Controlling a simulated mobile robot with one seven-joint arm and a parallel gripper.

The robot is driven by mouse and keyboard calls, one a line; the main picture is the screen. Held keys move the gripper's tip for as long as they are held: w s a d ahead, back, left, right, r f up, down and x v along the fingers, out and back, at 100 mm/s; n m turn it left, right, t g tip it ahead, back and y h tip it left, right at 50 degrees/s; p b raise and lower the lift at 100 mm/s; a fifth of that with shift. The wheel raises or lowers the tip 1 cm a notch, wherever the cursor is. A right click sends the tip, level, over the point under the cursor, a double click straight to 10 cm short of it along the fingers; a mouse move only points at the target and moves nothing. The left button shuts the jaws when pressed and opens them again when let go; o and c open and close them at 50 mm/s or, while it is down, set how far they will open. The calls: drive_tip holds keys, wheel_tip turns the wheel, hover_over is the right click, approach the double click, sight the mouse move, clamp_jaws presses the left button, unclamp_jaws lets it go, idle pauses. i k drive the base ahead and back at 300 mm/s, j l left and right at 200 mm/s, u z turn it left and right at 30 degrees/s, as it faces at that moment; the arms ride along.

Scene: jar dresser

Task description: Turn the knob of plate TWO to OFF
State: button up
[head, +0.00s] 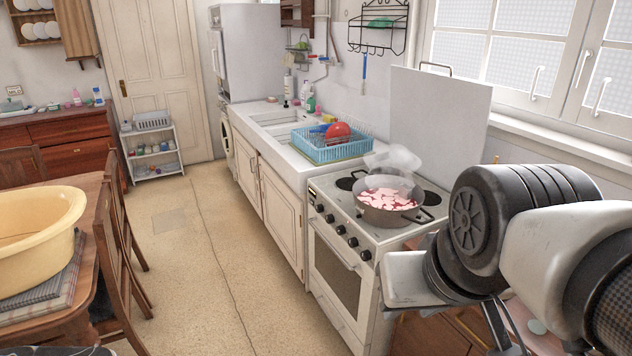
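The white stove (338,262) stands at the end of the counter. Its sloped front panel carries a row of several black knobs (341,230). Their markings are too small to read, so I cannot tell which belongs to plate TWO or how each is set. A grey pot (388,214) with pink-red pieces in it sits on the hob, with pale steam above it. Dark hotplates (346,183) show beside the pot. My gripper (412,280) is in front of the stove's right side, apart from the knobs; its fingers cannot be made out.
A raised white lid (440,115) stands behind the hob. A blue dish rack (330,142) with a red item stands on the counter to the left. The floor (215,270) before the stove is clear. A table with a yellow basin (38,240) and chairs (120,245) stand at left.

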sight(341, 229)
drive_tip(key=i+j+z, duration=0.1)
drive_tip(key=i, duration=0.4)
drive_tip(key=i+j+z, duration=0.1)
drive_tip(key=i+j, duration=0.15)
drive_tip(key=i, duration=0.2)
drive_tip(key=i+j, duration=0.25)
drive_tip(key=i, duration=0.2)
drive_tip(key=i+j+z, duration=0.15)
drive_tip(key=i, duration=0.3)
drive_tip(key=j, duration=0.1)
